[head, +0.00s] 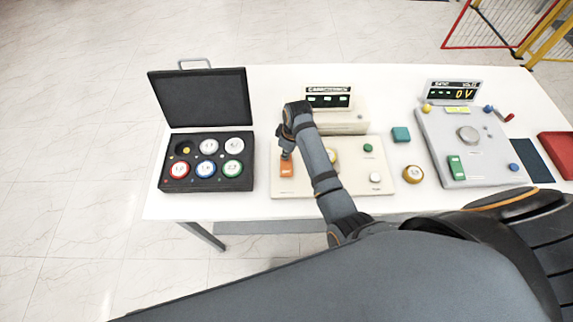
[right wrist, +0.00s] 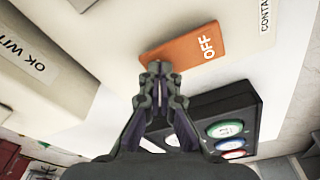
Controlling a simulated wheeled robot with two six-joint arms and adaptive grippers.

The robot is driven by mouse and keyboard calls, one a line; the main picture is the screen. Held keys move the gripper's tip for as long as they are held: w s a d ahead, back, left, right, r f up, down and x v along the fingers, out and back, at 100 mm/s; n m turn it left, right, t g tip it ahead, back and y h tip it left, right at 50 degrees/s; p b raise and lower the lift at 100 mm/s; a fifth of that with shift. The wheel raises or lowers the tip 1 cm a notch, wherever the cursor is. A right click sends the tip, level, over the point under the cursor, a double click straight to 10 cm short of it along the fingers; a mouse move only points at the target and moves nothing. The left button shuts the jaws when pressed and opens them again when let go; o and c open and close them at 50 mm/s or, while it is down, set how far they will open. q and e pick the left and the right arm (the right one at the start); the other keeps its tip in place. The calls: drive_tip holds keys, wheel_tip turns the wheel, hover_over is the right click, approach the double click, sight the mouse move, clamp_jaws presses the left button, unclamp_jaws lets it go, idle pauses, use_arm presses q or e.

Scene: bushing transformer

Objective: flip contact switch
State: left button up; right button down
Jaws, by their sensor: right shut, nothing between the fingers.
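The contact switch (head: 287,170) is an orange rocker on the left part of a cream instrument panel (head: 300,188). In the right wrist view the orange switch (right wrist: 190,46) shows the word OFF, with a partly visible CONTACT label beside it. My right gripper (head: 286,156) is shut and empty, with its fingertips at the upper end of the switch. In the right wrist view the fingertips (right wrist: 159,68) overlap the edge of the switch; I cannot tell whether they touch it. My right arm hides part of the panel. My left gripper is not in view.
An open black case (head: 208,187) with several round coloured pieces stands left of the panel. A grey device (head: 470,135) reading 0 V stands to the right. A teal block (head: 401,134) and a round brass-coloured piece (head: 412,174) lie between them.

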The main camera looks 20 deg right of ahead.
wheel_tip(320, 180, up, 3)
drive_tip(key=shift+f+p, duration=0.1)
drive_tip(key=shift+p, duration=1.1)
drive_tip(key=shift+r, duration=2.1)
drive_tip(key=shift+f, duration=0.1)
